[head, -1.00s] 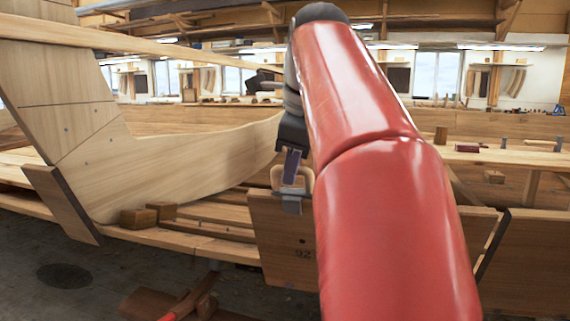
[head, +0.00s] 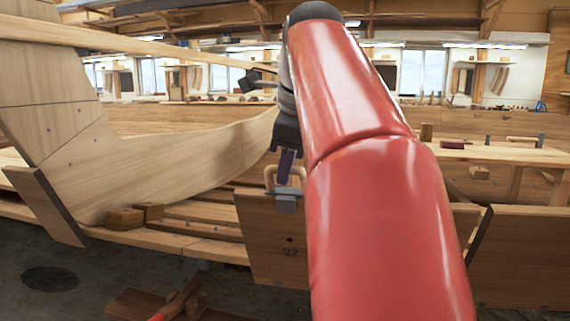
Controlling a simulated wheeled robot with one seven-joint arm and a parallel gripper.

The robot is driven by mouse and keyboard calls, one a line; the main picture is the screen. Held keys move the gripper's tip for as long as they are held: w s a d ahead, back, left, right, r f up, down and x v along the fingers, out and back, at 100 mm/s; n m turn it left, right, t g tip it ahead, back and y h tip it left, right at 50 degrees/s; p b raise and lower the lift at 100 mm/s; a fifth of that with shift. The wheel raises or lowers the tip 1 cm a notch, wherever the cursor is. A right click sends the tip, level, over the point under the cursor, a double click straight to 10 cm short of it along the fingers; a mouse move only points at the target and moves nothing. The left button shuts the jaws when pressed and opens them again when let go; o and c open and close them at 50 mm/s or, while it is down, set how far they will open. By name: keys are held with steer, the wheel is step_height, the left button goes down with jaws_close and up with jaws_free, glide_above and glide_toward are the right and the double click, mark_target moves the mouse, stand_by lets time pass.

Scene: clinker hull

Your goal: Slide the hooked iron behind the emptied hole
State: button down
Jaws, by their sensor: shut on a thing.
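My gripper (head: 288,165) is at the middle of the head view, left of my red arm, with dark purplish fingers pointing down. It is shut on what looks like the hooked iron (head: 285,203), a grey metal block with a tan, loop-shaped upper part. The iron hangs at the top edge of an upright wooden board (head: 262,235) marked "92". I cannot tell whether it touches the board or is in front of or behind it. A small dark spot (head: 290,239), perhaps a hole, shows above the number. My arm hides the board's right part.
A curved plank hull side (head: 170,165) with small dark dots rises at left. Wooden blocks (head: 125,218) lie on the low staging. A red-handled tool (head: 180,300) is below on the floor side. A workbench (head: 500,155) with small items stands at right.

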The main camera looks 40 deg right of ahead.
steer(key=shift+r+p, duration=0.15)
steer(key=shift+p, duration=0.15)
steer(key=c, duration=1.3)
jaws_free()
steer(key=shift+a, duration=0.1)
